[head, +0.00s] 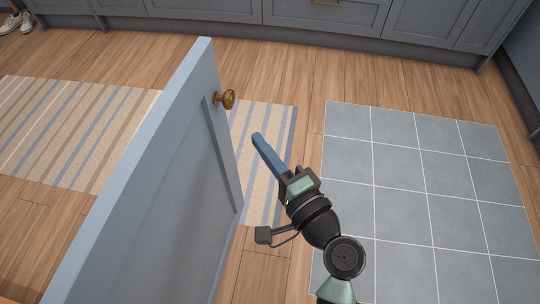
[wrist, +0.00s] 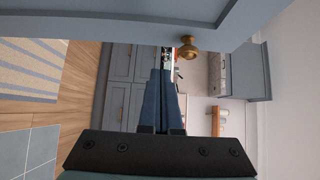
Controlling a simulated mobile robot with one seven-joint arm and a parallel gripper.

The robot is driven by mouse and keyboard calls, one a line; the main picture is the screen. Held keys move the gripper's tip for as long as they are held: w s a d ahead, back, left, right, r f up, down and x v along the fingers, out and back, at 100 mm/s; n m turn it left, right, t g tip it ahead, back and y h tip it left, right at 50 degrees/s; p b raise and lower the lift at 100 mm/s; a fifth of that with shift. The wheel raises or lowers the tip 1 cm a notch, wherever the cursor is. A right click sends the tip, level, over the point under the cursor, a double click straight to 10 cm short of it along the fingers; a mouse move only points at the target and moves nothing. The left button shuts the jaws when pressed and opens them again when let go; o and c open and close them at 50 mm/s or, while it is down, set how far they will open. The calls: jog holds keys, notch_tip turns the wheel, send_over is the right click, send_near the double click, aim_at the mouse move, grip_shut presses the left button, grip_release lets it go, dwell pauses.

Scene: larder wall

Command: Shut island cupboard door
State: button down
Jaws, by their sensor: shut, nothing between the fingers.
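The island cupboard door (head: 180,180) is blue-grey and stands open in the head view, its free edge pointing away. A round brass knob (head: 229,99) sits near the top of its free edge. In the wrist view the door (wrist: 120,20) crosses the top of the picture, with the knob (wrist: 188,47) hanging just right of my fingers. My gripper (head: 256,138) is shut and empty, to the right of the door on its knob side, a little below the knob in the picture. It also shows shut in the wrist view (wrist: 160,75). Whether it touches the door is unclear.
A striped rug (head: 75,125) lies on the wooden floor, partly behind the door. Grey-blue floor tiles (head: 425,190) lie to the right. Grey cabinets (head: 330,22) line the far side. White shoes (head: 12,22) stand at the far left. The floor right of my gripper is clear.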

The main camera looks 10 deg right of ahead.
aim_at(220, 112)
jog(key=w+a, duration=0.2)
jog(key=w+a+b, duration=0.1)
jog(key=w+a, duration=0.1)
jog(key=w, duration=0.1)
jog(key=shift+w+a, duration=0.2)
jog(key=shift+a, duration=0.15)
jog(key=shift+w+a, duration=0.2)
jog(key=shift+a, duration=0.25)
